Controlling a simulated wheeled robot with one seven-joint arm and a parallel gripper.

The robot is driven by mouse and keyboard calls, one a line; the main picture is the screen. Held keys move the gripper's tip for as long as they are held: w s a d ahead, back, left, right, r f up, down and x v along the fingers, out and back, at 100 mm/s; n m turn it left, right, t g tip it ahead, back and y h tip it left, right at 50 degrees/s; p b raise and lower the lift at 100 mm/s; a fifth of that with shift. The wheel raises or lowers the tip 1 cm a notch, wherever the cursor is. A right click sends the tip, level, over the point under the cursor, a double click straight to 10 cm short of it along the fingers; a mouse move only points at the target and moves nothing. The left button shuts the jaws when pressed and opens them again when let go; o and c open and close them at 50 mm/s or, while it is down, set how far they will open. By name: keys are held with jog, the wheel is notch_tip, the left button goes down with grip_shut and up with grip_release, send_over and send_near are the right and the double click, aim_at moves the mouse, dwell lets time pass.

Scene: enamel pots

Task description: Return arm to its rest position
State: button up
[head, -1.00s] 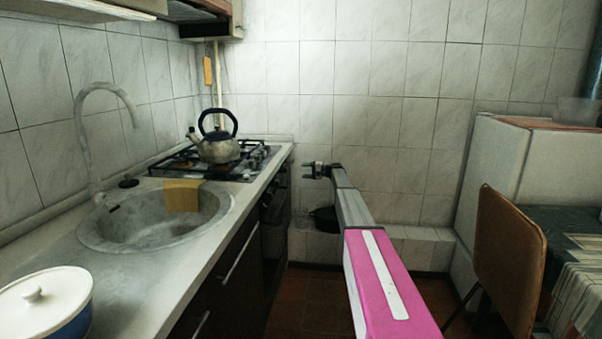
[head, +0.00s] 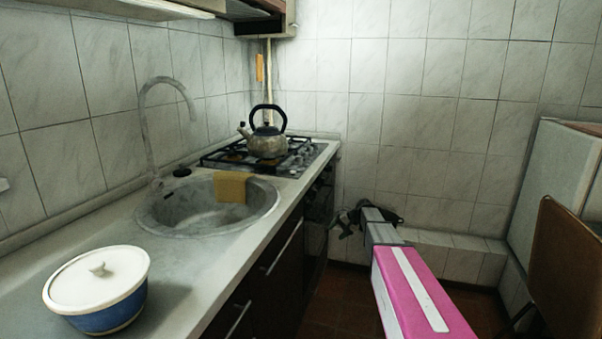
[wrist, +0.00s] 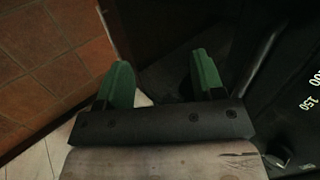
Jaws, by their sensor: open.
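My arm (head: 410,290), with its pink link, reaches forward over the floor to the right of the counter in the head view. My gripper (head: 345,222) is at its far end, low beside the oven front, small and dark there. In the wrist view my gripper (wrist: 163,80) shows two green fingers spread apart with nothing between them. Tiled floor shows to their left and the dark oven front to their right.
An enamel pot (head: 97,290) with a white lid stands on the counter (head: 190,270) at front left. A kettle (head: 267,142) sits on the stove (head: 225,157). The sink (head: 180,210) has a yellow cloth (head: 231,187) on its edge. A brown chair (head: 570,260) stands at right.

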jog(key=s+d+f+n+g+h, duration=0.1)
jog(key=s+h, duration=0.3)
jog(key=s, duration=1.4)
jog(key=s+d+f+n+g+h, duration=0.1)
jog(key=s+h, duration=0.3)
jog(key=s, duration=1.5)
jog(key=shift+f+n, duration=0.25)
jog(key=shift+n, duration=0.05)
